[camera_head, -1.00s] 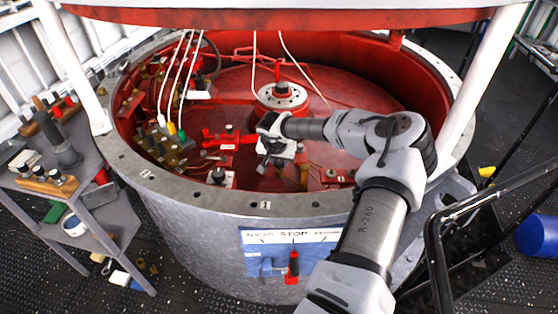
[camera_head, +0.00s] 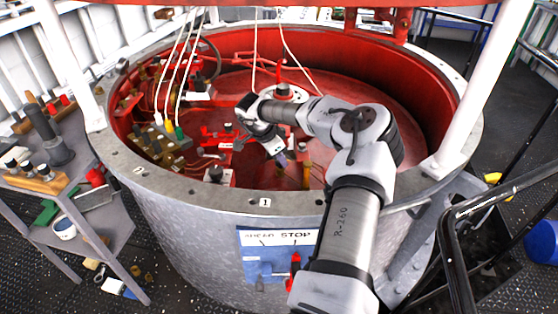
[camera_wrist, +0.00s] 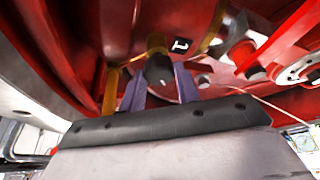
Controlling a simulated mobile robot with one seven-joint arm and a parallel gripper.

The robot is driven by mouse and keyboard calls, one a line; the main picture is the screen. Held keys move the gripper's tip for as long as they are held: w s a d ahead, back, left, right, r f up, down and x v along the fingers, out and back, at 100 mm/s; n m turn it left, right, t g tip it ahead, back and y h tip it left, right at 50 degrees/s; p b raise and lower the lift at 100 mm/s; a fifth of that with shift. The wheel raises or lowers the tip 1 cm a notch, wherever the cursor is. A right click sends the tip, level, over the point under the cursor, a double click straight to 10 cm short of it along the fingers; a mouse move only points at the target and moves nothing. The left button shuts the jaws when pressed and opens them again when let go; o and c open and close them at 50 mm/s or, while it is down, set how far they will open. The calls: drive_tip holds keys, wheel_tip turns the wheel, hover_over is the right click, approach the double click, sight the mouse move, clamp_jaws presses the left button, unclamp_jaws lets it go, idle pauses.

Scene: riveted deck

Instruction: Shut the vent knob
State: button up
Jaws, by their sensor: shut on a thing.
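A black knob (camera_wrist: 158,69) on a brass stem shows between my gripper's fingers in the wrist view; it appears to be the vent knob, though I cannot read its name. My gripper (camera_wrist: 160,84) is shut on it, one purple finger on each side. In the head view my gripper (camera_head: 282,161) points down inside the red-lined round tank (camera_head: 340,150), near its front wall. The knob is hidden there by the fingers and wrist. I cannot tell how far the knob is turned.
A brass post (camera_wrist: 110,92) stands close beside the fingers. A small label (camera_wrist: 180,46) lies just beyond. A round hub (camera_head: 285,93) with a red handle stands mid-tank. Valves and cables crowd the left side; the right floor is clear. The tank's grey rim (camera_head: 228,198) runs in front.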

drive_tip(key=m+g, duration=0.1)
drive_tip(key=m, duration=0.2)
drive_tip(key=shift+w+a+m, duration=0.1)
drive_tip(key=shift+m, duration=0.2)
drive_tip(key=m+g, duration=0.2)
drive_tip(key=m, duration=0.2)
drive_tip(key=shift+w, duration=0.1)
drive_tip(key=shift+m, duration=0.3)
drive_tip(key=o, duration=1)
drive_tip(key=b+v, duration=0.2)
drive_tip(key=v, duration=1.1)
drive_tip(key=shift+w+a+r, duration=0.1)
drive_tip(key=shift+a+r, duration=0.2)
